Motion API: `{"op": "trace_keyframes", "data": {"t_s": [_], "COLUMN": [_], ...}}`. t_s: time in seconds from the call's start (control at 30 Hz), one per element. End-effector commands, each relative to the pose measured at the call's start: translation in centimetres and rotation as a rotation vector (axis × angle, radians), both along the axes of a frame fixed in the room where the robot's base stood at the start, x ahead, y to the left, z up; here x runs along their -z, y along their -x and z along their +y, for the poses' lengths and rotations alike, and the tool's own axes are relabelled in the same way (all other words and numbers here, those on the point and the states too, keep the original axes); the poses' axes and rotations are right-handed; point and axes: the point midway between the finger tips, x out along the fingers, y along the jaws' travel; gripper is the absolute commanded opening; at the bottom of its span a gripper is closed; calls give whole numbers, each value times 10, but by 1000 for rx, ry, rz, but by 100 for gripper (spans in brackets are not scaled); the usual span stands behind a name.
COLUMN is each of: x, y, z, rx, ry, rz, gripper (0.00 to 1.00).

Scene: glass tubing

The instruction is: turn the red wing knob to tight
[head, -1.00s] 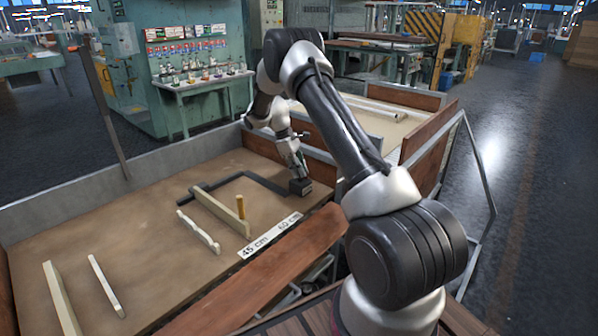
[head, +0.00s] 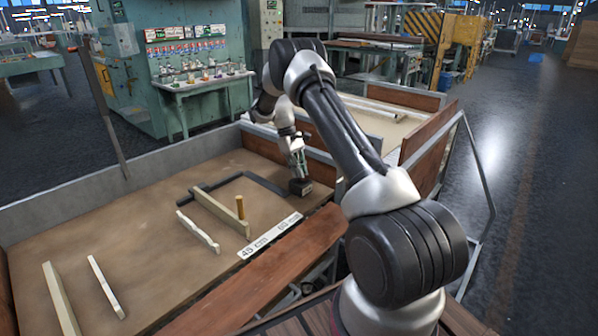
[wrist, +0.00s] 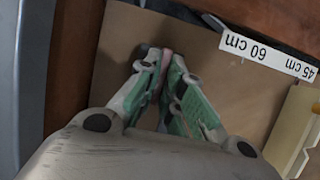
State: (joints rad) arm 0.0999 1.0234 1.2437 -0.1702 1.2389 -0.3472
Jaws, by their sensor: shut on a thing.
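My gripper (wrist: 163,62) is shut in the wrist view, its green-padded fingers close together at the tips. A thin pinkish-red sliver, which looks like the red wing knob (wrist: 167,56), shows between the fingertips; the fingers hide the rest. In the head view my gripper (head: 298,176) points down at a dark block (head: 301,188) at the right end of a dark bar frame (head: 262,180). The knob cannot be made out in that view, nor can its angle.
A white strip marked 45 cm and 60 cm (head: 270,236) lies in front of the block. A pale rail (head: 218,211) with a yellow peg (head: 240,207) stands to the left, with several pale strips farther left. Wooden side boards (head: 318,153) stand close behind the gripper.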

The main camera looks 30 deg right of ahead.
Motion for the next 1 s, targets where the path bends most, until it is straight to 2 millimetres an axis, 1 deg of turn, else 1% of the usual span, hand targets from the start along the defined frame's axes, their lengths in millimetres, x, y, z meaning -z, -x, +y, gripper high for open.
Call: {"op": "trace_keyframes", "data": {"t_s": [0.17,0.2,0.27,0.3,0.57,0.67,0.77,0.87,1.0], "x": [0,0,0,0,0,-5,-17,-36,-66], "y": [0,0,0,0,0,-2,-8,-15,-27], "z": [0,0,0,0,0,1,2,5,9], "rx": [1,1,1,1,0,0,-1,-2,-1], "ry": [0,0,0,0,0,0,1,1,2], "rz": [0,0,0,0,0,-2,-3,-5,-4], "gripper": [0,16,27,30,30,30,30,30,30]}}
